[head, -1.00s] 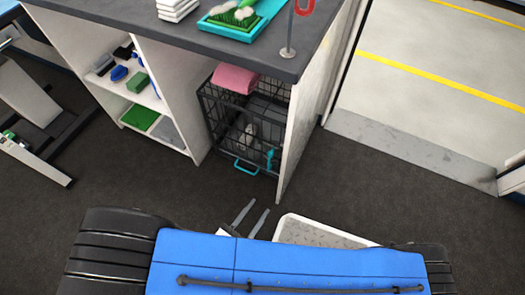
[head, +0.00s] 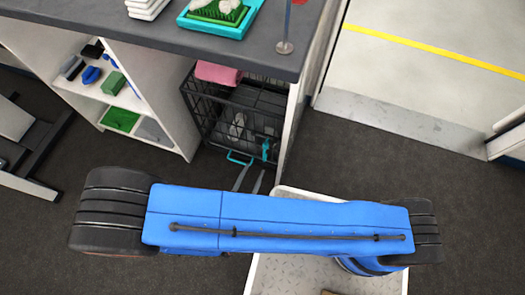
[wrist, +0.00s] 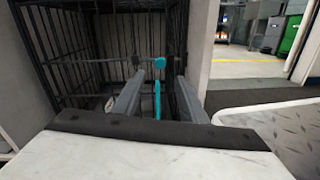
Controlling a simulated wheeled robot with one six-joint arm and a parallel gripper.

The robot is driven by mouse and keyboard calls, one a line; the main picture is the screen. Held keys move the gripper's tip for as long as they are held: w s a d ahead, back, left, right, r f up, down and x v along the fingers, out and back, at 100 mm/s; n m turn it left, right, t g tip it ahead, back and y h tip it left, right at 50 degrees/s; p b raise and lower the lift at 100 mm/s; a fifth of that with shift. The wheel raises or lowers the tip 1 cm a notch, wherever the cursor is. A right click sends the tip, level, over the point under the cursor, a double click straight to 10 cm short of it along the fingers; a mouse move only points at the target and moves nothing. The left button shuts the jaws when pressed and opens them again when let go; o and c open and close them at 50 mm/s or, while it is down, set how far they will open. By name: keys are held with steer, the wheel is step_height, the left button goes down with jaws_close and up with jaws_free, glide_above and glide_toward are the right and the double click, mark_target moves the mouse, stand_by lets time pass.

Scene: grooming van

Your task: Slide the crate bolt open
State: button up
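The black wire crate (head: 222,112) stands in the bay under the counter, and its bars also show in the wrist view (wrist: 85,45). A teal bolt piece (head: 266,150) is at the lower right of its front. In the wrist view a round teal knob (wrist: 159,62) and an upright teal bar (wrist: 157,100) show between my fingers, with the knob beyond the tips. My gripper (head: 250,179) is open and empty, low in front of the crate; its two grey fingers (wrist: 159,95) are apart. I cannot tell whether they touch the bolt.
A teal handle (head: 240,158) sits at the crate's lower front, and a pink folded cloth (head: 218,73) lies on top. A white side panel (head: 297,110) stands close on the right. The counter (head: 180,38) overhangs the crate. Shelves are on the left; dark floor is open right.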

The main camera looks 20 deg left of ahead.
mark_target(267, 143)
steer(key=w+d, duration=0.1)
steer(key=w, duration=0.9)
steer(key=shift+d, duration=0.25)
